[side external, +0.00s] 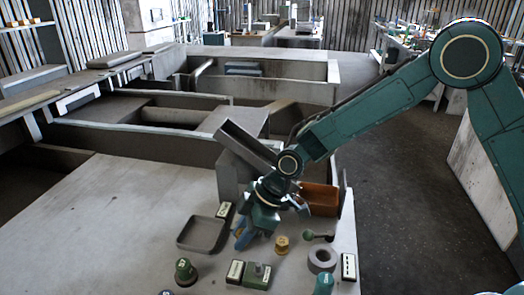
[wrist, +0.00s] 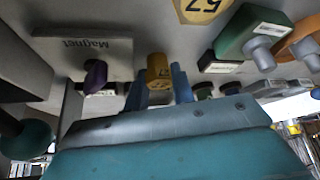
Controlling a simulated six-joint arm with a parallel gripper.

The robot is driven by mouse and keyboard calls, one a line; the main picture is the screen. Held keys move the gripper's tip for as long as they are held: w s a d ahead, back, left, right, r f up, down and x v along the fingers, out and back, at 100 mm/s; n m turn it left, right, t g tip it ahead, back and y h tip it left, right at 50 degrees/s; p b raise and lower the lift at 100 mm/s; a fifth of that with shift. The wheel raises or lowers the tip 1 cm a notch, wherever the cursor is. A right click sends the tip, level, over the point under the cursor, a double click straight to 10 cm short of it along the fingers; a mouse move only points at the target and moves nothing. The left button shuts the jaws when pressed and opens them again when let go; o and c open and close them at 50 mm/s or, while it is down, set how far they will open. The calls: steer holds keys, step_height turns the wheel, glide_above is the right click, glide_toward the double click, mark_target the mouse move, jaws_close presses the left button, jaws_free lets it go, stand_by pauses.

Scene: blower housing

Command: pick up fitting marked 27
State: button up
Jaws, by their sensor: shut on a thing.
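My gripper (wrist: 159,88) has its two blue fingers shut on a small yellow-brown fitting (wrist: 158,66), which shows between them in the wrist view. Its marking is too small to read surely. In the side view my gripper (side external: 243,238) points down low over the grey bench, and the held fitting is mostly hidden by the fingers. Another yellow fitting (side external: 281,244) stands on the bench to the right of my gripper, apart from it. A yellow hexagonal face with an upside-down number (wrist: 203,8) shows at the top of the wrist view; I cannot read the number surely.
A grey tray (side external: 203,247) lies left of my gripper. An orange bin (side external: 318,207) is behind. A box labelled Magnet (wrist: 85,50) is close by.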

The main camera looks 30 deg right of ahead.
step_height(320, 180, up, 20)
stand_by(0.9)
steer(key=shift+w, duration=0.2)
stand_by(0.4)
